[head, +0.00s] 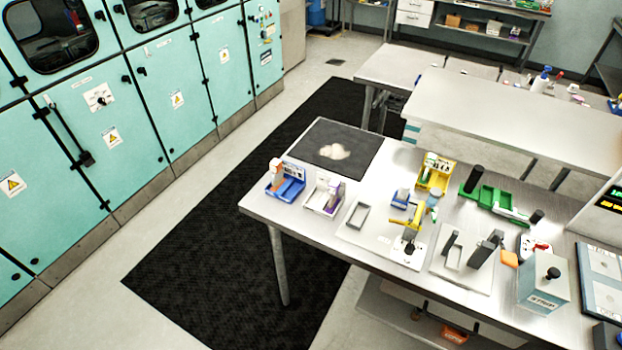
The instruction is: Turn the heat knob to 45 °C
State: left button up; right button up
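No knob that I can make out as the heat knob, and no 45 °C mark, shows in the head view. A pale unit with a dark display (610,201) showing small orange and green digits stands at the right edge, cut off by the frame. The digits are too small to read. A grey box (541,292) with a round black knob (553,273) on top stands at the bench's right front; its front lettering is not clear. Neither of my grippers is in view.
The steel bench (318,228) holds a blue bin (286,187), a yellow rack (434,172), a green fixture (492,200) and several small fixtures. A dark mat (335,146) lies at its far left corner. Teal cabinets (130,130) line the left; black floor matting (225,255) lies between.

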aim_at(542, 246)
jog(key=z, duration=1.85)
